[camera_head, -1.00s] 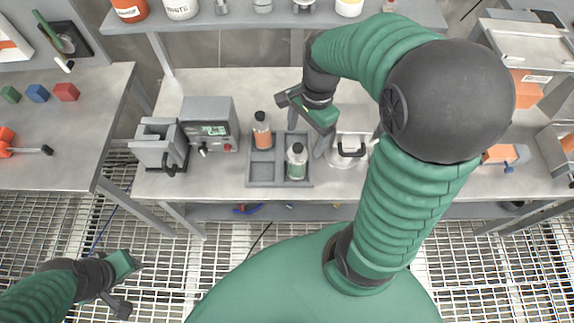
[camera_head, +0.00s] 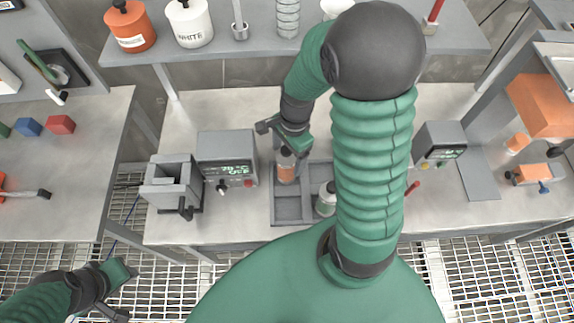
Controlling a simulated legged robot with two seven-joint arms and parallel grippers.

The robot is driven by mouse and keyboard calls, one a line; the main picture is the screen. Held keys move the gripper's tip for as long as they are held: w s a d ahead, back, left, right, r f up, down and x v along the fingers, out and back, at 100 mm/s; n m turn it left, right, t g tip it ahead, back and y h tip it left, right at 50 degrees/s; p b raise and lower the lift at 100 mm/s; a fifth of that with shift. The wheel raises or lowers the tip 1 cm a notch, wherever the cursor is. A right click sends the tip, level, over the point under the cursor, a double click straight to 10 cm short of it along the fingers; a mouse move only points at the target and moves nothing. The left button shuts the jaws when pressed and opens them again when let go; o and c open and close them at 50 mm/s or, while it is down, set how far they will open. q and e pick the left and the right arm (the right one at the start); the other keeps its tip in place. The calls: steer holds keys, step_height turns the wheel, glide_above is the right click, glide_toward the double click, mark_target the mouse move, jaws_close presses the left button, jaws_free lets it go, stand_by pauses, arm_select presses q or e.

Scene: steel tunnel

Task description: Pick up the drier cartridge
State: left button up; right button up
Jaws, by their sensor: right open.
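Two clear cartridges with black caps stand in a grey compartment tray (camera_head: 292,207) on the bench. One has orange contents (camera_head: 287,172) and stands in the back left compartment. I cannot read a label that tells which is the drier cartridge. My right gripper (camera_head: 283,143) is open at the top of the orange cartridge and covers part of its cap; I cannot tell if it touches. My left gripper (camera_head: 122,290) is open and empty over the grated floor, lower left.
A grey box with a display (camera_head: 228,158) and a grey clamp-like unit (camera_head: 172,182) stand left of the tray. Another display box (camera_head: 440,142) is to the right. A shelf (camera_head: 250,42) with orange and white jars runs behind. My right arm hides the bench right of the tray.

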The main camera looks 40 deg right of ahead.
steer(key=f, duration=0.4)
steer(key=shift+w+a+f, duration=0.3)
steer(key=shift+w, duration=0.05)
steer(key=shift+s+d, duration=0.1)
steer(key=shift+d, duration=0.15)
steer(key=shift+c, duration=1.5)
steer(key=shift+a, duration=0.2)
steer(key=c, duration=1)
steer(key=shift+d+r, duration=0.1)
jaws_close()
